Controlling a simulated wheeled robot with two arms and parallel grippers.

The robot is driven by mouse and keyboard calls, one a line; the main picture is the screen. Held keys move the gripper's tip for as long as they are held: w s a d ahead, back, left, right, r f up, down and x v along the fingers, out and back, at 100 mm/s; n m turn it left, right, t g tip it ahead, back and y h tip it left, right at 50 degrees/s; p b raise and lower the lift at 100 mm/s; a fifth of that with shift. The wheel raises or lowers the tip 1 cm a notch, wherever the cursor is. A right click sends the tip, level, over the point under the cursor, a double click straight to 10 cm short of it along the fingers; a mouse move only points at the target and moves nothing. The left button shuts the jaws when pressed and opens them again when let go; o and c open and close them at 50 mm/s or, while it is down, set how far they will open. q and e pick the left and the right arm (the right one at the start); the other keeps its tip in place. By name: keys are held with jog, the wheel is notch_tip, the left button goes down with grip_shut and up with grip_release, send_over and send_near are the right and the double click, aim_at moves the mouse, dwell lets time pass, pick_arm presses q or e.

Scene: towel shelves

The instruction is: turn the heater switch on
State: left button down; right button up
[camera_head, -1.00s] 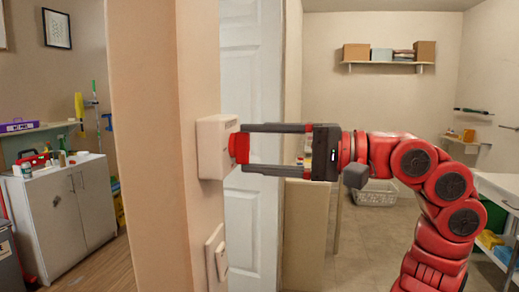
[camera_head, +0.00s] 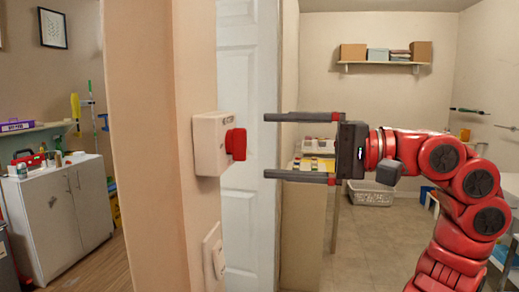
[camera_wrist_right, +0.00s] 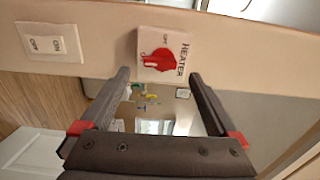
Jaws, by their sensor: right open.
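The heater switch (camera_head: 208,146) is a white box on the end of the beige wall, with a red knob (camera_head: 237,144) on its face. In the right wrist view, the switch plate (camera_wrist_right: 183,44) reads HEATER, and its red knob (camera_wrist_right: 160,60) shows beside small markings. I cannot tell for sure which marking the knob points to. My right gripper (camera_head: 266,145) is open and empty, at the knob's height and a short gap to its right. The wrist view shows the knob just beyond the space between my fingertips (camera_wrist_right: 160,73). My left gripper is not in view.
A white light-switch plate (camera_head: 214,254) is below the heater switch; it also shows in the wrist view (camera_wrist_right: 49,42). A white door (camera_head: 247,70) stands behind the gripper. A cabinet (camera_head: 65,215) is at left, and a laundry basket (camera_head: 371,193) sits on the floor behind.

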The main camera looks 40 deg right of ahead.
jog(key=v, duration=1.3)
jog(key=shift+s+d, duration=0.1)
